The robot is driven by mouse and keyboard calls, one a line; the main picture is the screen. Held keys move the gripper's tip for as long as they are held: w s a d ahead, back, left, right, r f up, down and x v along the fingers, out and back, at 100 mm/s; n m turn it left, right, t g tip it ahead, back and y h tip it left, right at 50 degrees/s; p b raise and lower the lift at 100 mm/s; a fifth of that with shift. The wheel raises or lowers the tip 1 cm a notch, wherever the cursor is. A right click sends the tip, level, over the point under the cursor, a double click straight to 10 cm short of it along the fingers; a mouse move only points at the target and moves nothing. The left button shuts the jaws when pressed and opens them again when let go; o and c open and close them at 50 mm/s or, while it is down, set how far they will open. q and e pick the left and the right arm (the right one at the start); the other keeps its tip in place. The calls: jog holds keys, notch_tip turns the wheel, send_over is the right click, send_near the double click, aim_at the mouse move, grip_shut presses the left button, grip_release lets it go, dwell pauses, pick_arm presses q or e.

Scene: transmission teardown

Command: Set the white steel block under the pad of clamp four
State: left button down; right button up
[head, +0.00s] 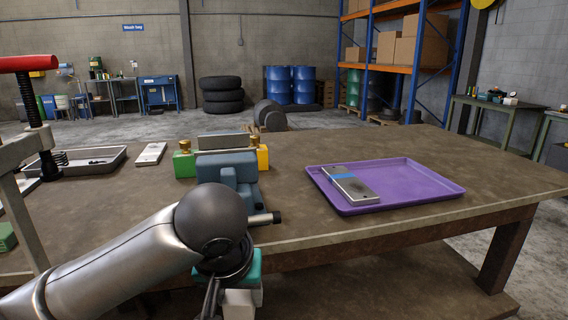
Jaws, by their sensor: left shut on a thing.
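My left gripper (240,288) hangs at the bottom centre, in front of the table's front edge, partly hidden by my own dark wrist. It is shut on a white block-shaped piece (238,304), seen only in part below a teal part. I cannot tell for certain that this is the white steel block. A clamp (35,130) with a red handle, black screw and grey frame stands at the far left, partly cut off. Its number and the space under its pad do not show clearly. My right gripper is not in view.
A blue-grey vise (228,172) stands mid-table, with a green block (184,163) and a yellow block (262,157) beside it. A pale flat block (151,154) lies by a grey tray (118,163). A purple tray (425,191) holds a blue-striped plate (350,184).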

aim_at(237, 314)
pick_arm(q)
jog(key=shift+r, duration=0.15)
jog(key=shift+s+r, duration=0.6)
jog(key=shift+s, duration=0.25)
jog(key=shift+s+r, duration=0.2)
jog(key=shift+s, duration=0.7)
